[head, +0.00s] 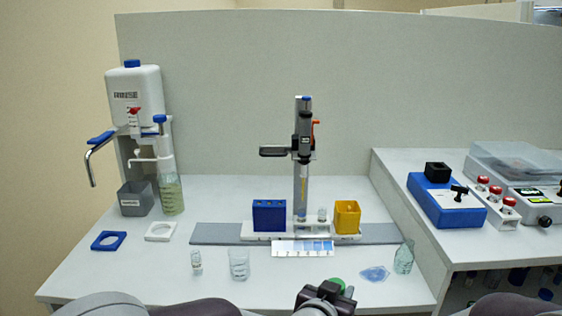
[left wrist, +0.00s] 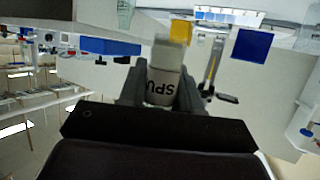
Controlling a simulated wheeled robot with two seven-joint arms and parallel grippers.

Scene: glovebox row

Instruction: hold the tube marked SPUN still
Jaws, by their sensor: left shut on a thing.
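My left gripper (head: 325,293) is at the bottom of the head view, over the front of the bench. In the left wrist view its two dark fingers (left wrist: 161,84) are shut on the sides of a tube (left wrist: 165,80). The letters SPU show upside down on its pale label, and the rest of the marking is hidden. One end of the tube stands out past the fingers, pale and blurred. In the head view a green round top (head: 337,284) shows at the gripper, apparently the tube's cap. My right gripper is not in view.
Behind the gripper are a colour card (head: 302,247), a blue block (head: 269,216), a yellow bin (head: 346,216) and an upright stand (head: 302,180). A glass beaker (head: 239,264) and a small vial (head: 196,263) stand left.

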